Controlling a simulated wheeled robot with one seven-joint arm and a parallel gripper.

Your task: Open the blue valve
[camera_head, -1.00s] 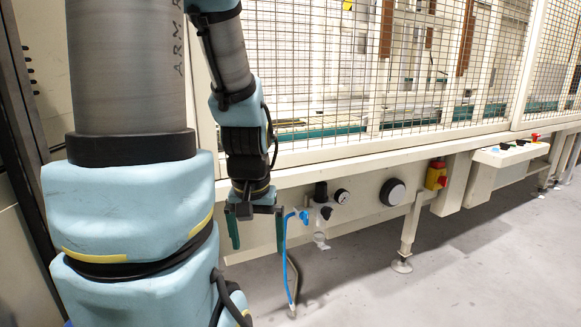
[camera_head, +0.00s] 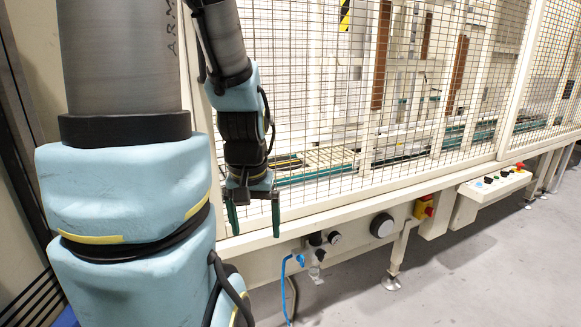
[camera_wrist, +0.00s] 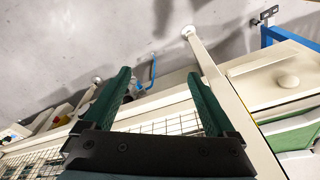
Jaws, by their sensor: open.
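The blue valve (camera_head: 299,260) is a small blue fitting on the lower cream panel, with a blue hose (camera_head: 285,285) hanging from it. My gripper (camera_head: 255,232) is open and empty, its green fingers pointing down. It is above and left of the valve in the head view, not touching it. In the wrist view my gripper (camera_wrist: 158,73) has its fingers spread wide, with the blue hose (camera_wrist: 152,72) showing beyond and between them. The valve's handle position is too small to tell.
A black knob (camera_head: 315,239), a gauge (camera_head: 334,238) and a round dial (camera_head: 382,226) sit right of the valve. A red-yellow switch (camera_head: 424,207) and a button box (camera_head: 497,183) are farther right. A mesh guard (camera_head: 330,100) rises above. The floor in front is clear.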

